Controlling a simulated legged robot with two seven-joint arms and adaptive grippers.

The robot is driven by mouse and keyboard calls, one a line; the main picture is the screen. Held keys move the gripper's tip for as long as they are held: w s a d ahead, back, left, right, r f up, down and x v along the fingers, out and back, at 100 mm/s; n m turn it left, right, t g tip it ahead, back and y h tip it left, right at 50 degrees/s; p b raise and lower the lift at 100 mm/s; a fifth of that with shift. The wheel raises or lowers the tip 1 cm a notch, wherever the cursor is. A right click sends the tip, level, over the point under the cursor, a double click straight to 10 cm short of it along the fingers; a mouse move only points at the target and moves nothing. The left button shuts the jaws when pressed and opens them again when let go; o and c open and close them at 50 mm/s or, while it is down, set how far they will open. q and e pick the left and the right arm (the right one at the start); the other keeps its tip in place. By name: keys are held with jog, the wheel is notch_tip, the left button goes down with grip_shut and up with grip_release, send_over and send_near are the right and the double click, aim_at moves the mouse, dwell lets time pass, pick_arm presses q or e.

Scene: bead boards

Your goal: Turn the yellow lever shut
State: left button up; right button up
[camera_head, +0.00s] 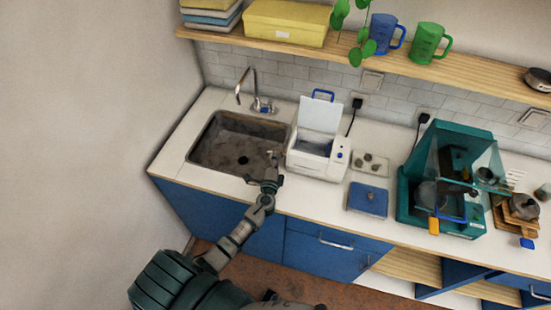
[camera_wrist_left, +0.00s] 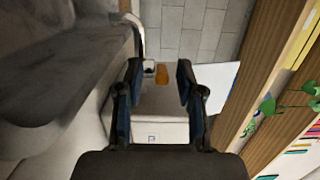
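A small yellow piece (camera_head: 434,226), which looks like the lever, hangs at the front of the teal machine (camera_head: 475,222) on the right of the counter. Its exact setting is too small to tell. My left gripper (camera_head: 275,155) is above the counter between the sink and the white lidded box, well to the left of that piece. In the left wrist view my left gripper (camera_wrist_left: 159,68) is open, with nothing between its fingers. An orange piece (camera_wrist_left: 162,75) shows beyond the fingertips; I cannot tell what it belongs to. My right gripper is not in view.
The white lidded box (camera_head: 318,158) stands open right of the sink (camera_head: 206,158), near my gripper. A blue flat box (camera_head: 368,199) lies between it and the teal machine. A shelf (camera_head: 470,82) with mugs overhangs the back. The counter front is narrow but partly clear.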

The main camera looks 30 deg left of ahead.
pick_arm(q)
jog(key=c, duration=0.6)
grip_shut()
jog(key=n+g+y+b, duration=0.1)
jog(key=b, duration=0.1)
jog(key=d+n+y+b, duration=0.1)
jog(key=y, duration=0.1)
jog(key=shift+w+f+g+b, duration=0.1)
jog(key=shift+f+g+b, duration=0.25)
jog(key=shift+g, duration=0.05)
jog(key=shift+d+r+n+g+y+b, duration=0.2)
jog(key=shift+n+g+y+b, duration=0.15)
jog(key=shift+n+y, duration=0.3)
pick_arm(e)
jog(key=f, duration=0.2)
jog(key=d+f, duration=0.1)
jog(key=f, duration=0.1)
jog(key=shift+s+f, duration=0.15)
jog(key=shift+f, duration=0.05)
pick_arm(q)
jog(key=shift+a, duration=0.1)
jog(key=o, duration=0.6)
grip_release()
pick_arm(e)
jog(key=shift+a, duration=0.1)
pick_arm(q)
jog(key=shift+r, duration=0.1)
jog(key=v, duration=1.2)
